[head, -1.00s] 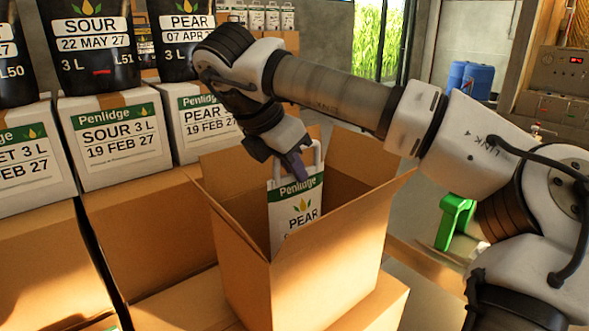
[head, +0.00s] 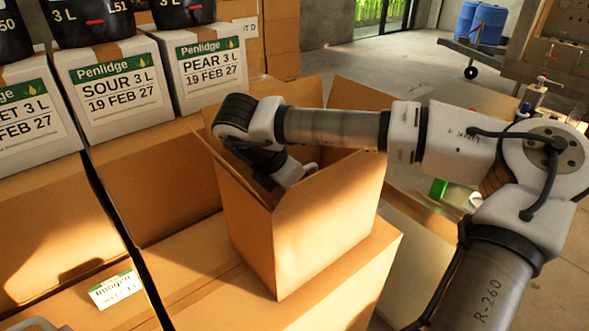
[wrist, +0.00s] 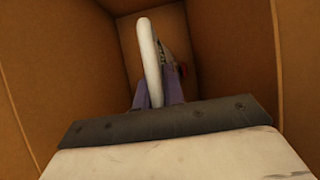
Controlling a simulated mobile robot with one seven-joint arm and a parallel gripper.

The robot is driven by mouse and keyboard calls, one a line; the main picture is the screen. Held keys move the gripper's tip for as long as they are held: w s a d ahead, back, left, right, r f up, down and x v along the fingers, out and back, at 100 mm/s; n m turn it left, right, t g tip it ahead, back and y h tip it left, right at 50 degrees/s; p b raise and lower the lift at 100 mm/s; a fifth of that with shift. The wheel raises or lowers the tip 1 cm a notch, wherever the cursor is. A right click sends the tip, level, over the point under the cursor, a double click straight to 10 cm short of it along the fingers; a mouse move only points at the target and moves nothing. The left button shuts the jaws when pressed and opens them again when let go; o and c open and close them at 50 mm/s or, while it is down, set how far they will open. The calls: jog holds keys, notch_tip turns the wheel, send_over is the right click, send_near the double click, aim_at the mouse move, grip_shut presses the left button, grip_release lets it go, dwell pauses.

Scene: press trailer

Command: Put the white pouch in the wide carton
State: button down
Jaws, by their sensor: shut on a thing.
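The wide carton (head: 320,235) stands with its flaps up in the middle of the head view. My wrist reaches down through its open top, and the carton's wall hides my fingers there. In the wrist view the carton's brown walls (wrist: 235,45) surround my gripper (wrist: 159,93). Its purple fingers are shut on the white pouch (wrist: 149,55), seen as a narrow pale loop or edge. The rest of the pouch is hidden, and I cannot tell whether it touches the carton's floor.
White printed boxes (head: 115,95) stand in a row at the left, with dark containers on top. More brown cartons (head: 170,200) lie left of and below the wide carton. A card (head: 115,288) lies at lower left. A green object (head: 438,188) is behind my arm.

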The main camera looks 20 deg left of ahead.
jog(key=shift+f, duration=0.6)
jog(key=c, duration=1.5)
grip_release()
jog(key=shift+f, duration=0.1)
jog(key=b+v, duration=0.3)
jog(key=v, duration=0.9)
